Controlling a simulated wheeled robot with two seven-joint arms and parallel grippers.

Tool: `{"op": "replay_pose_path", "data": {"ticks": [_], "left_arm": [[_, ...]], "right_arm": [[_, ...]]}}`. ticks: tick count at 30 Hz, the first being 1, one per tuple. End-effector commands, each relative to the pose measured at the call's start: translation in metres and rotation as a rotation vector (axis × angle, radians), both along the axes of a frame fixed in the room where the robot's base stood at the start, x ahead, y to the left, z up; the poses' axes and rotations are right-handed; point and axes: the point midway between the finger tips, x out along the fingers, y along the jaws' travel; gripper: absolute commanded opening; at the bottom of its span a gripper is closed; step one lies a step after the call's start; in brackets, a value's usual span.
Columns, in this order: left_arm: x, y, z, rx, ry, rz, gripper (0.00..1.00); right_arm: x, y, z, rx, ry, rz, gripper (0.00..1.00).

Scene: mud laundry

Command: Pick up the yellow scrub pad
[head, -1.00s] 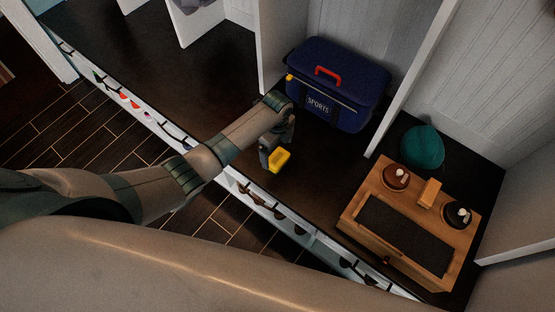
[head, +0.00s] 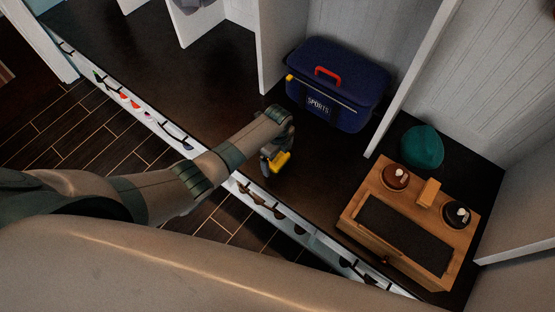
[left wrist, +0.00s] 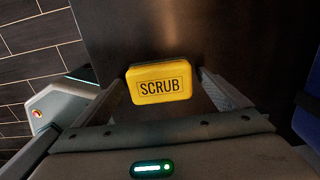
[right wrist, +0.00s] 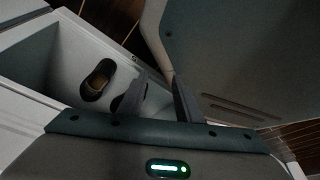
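The yellow scrub pad (head: 281,161) lies on the dark bench top near its front edge, below the blue bag. In the left wrist view the pad (left wrist: 159,82) shows its "SCRUB" label and sits between the two fingertips. My left gripper (head: 274,162) is open around the pad, one finger on each side. A small gap shows at the right finger; I cannot tell whether the left finger touches. My right gripper (right wrist: 160,78) is open and empty in the right wrist view, away from the pad, near a white cubby.
A blue sports bag (head: 338,84) stands behind the pad. To the right are a wooden caddy (head: 376,198) with two brushes and a block, and a teal cap-like item (head: 422,147). White dividers (head: 274,45) rise from the bench. Bench left of the bag is clear.

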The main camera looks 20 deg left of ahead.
Motion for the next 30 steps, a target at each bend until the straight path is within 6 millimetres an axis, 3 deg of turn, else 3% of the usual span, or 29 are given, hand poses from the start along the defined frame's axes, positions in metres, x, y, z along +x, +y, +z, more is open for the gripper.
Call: {"op": "replay_pose_path", "data": {"ticks": [1, 6, 20, 29, 30], "left_arm": [[0.000, 0.000, 0.000, 0.000, 0.000, 0.000, 0.86], [0.000, 0.000, 0.000, 0.000, 0.000, 0.000, 0.51], [0.000, 0.000, 0.007, 0.001, -0.001, 0.000, 0.51], [0.001, 0.000, 0.042, 0.000, -0.003, -0.001, 0.51], [-0.004, -0.007, 0.045, -0.002, -0.002, -0.004, 0.51]], "right_arm": [[0.001, 0.000, 0.000, 0.000, -0.001, 0.000, 0.31], [0.006, 0.000, 0.000, 0.000, -0.005, 0.001, 0.31], [0.007, 0.000, 0.000, -0.002, -0.002, 0.000, 0.31], [-0.006, 0.000, -0.002, -0.002, 0.012, 0.000, 0.31], [-0.008, 0.000, -0.002, -0.001, 0.012, 0.001, 0.31]]}}
